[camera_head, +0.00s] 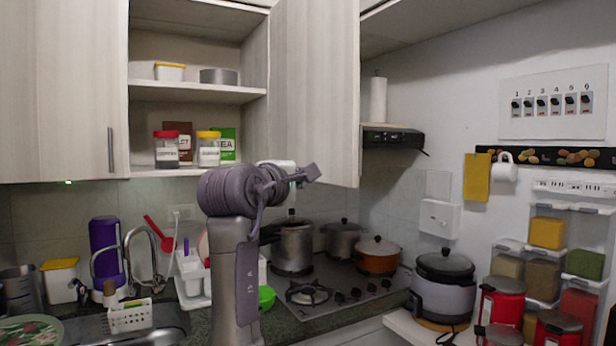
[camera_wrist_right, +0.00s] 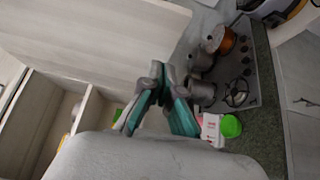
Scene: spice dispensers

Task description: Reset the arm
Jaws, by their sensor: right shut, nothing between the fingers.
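My right arm rises from the bottom middle of the head view, in front of the counter and the open cabinet. Its right gripper (camera_head: 306,174) points to the right, held above the stove area and apart from the pots as far as I can tell. In the right wrist view the gripper (camera_wrist_right: 163,74) has its fingers together with nothing between them. My left gripper is not in view.
The open cabinet door (camera_head: 315,90) stands close behind the arm. Shelves (camera_head: 195,93) hold jars and boxes. Pots stand around the stove (camera_head: 325,297). A sink (camera_head: 150,325), dish rack and green bowl (camera_wrist_right: 231,126) are nearby. Red canisters (camera_head: 500,303) stand at right.

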